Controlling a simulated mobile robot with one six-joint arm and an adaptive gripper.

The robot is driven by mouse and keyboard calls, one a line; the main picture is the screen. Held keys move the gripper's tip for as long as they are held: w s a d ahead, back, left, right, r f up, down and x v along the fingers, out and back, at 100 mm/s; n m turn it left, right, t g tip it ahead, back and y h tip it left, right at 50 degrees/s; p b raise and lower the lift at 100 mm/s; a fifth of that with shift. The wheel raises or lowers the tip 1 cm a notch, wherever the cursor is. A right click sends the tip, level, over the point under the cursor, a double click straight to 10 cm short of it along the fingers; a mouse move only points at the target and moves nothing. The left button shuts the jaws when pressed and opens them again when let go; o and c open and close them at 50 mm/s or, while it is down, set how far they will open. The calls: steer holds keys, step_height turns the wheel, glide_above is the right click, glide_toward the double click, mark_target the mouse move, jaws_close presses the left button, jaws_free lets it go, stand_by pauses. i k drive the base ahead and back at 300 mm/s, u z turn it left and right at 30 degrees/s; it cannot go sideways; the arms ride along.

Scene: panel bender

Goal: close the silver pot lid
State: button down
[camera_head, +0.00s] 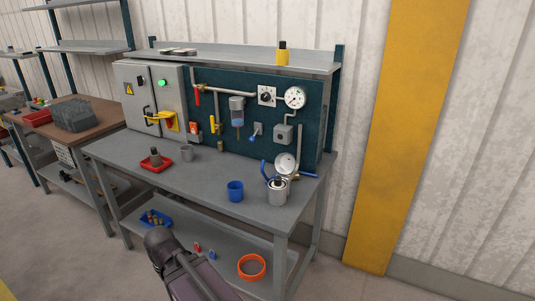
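A silver pot (277,193) stands upright on the grey workbench, near its right end. A round, pale silver disc (286,164), which looks like the pot's lid, stands raised and tilted just behind and above the pot. Something small and dark shows at the pot's top; I cannot tell what it is. Whether the disc is joined to the pot is too small to tell. Part of my dark arm shows at the bottom, in front of the bench and well apart from the pot. My gripper's fingers are not visible.
The bench top (205,185) between is clear.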

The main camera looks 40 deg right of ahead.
mark_target(285, 163)
steer(key=u, duration=0.6)
steer(key=i, duration=0.55)
steer(key=z, duration=3.8)
steer(key=i, duration=0.15)
steer(key=u, duration=0.95)
